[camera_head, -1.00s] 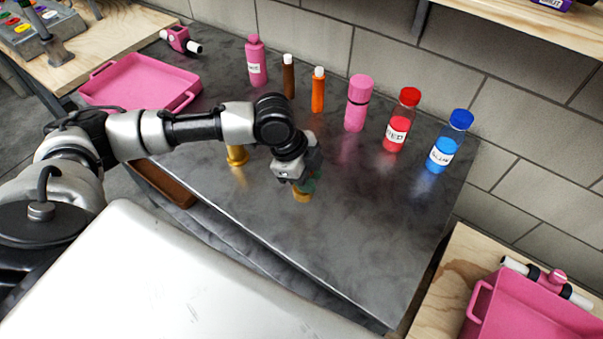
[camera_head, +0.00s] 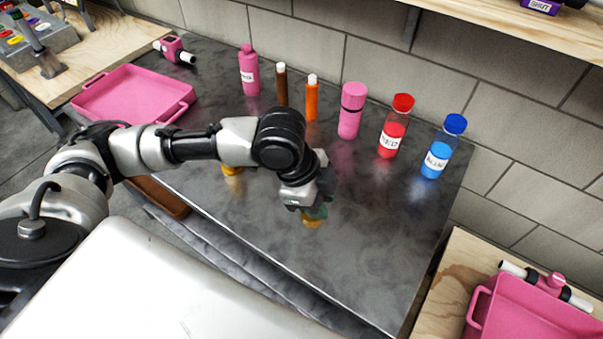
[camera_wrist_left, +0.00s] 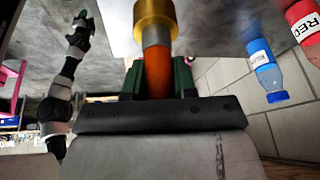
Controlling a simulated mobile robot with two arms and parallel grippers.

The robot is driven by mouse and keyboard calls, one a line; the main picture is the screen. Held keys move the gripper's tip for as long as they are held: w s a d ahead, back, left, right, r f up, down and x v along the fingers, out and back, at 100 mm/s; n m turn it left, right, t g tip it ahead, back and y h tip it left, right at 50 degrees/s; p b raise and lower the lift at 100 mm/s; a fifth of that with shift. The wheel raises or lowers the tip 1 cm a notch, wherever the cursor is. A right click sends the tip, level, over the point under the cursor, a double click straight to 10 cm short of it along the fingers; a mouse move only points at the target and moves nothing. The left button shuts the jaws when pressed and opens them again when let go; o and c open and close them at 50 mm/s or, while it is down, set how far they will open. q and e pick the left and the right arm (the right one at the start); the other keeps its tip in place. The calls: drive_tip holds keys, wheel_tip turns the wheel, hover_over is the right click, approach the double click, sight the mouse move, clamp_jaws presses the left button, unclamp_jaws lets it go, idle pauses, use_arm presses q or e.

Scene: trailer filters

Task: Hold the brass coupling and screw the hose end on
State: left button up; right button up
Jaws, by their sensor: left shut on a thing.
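My left gripper (camera_head: 316,209) is over the middle of the dark metal table (camera_head: 365,240). Its green fingers, also in the left wrist view (camera_wrist_left: 157,78), are shut on a brass-ended piece (camera_wrist_left: 157,68) with an orange-brown stem and a wider brass collar. The piece's brass end shows below the fingers in the head view (camera_head: 314,222). I cannot tell whether it is the coupling or the hose end. Another brass piece (camera_head: 232,169) stands on the table, partly hidden behind my left arm. My right gripper (camera_wrist_left: 82,18) seems to show small in the left wrist view; its jaws are unclear.
A pink bottle (camera_head: 249,71), brown (camera_head: 282,86) and orange (camera_head: 312,98) tubes, a pink flask (camera_head: 351,110), and red (camera_head: 393,137) and blue (camera_head: 438,155) bottles line the back. Pink trays stand left (camera_head: 135,92) and right (camera_head: 530,312). The table's right front is clear.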

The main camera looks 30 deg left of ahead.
use_arm(q)
drive_tip(key=shift+a+f+n+t, duration=0.2)
drive_tip(key=shift+n+t, duration=0.1)
drive_tip(key=shift+n, duration=0.3)
drive_tip(key=w+a+n+t+y, duration=0.1)
drive_tip(key=a+n+y, duration=0.3)
drive_tip(key=n, duration=0.8)
drive_tip(key=shift+w+a+f+t, duration=0.3)
drive_tip(key=shift+w+a+t, duration=0.1)
drive_tip(key=shift+a+t, duration=0.55)
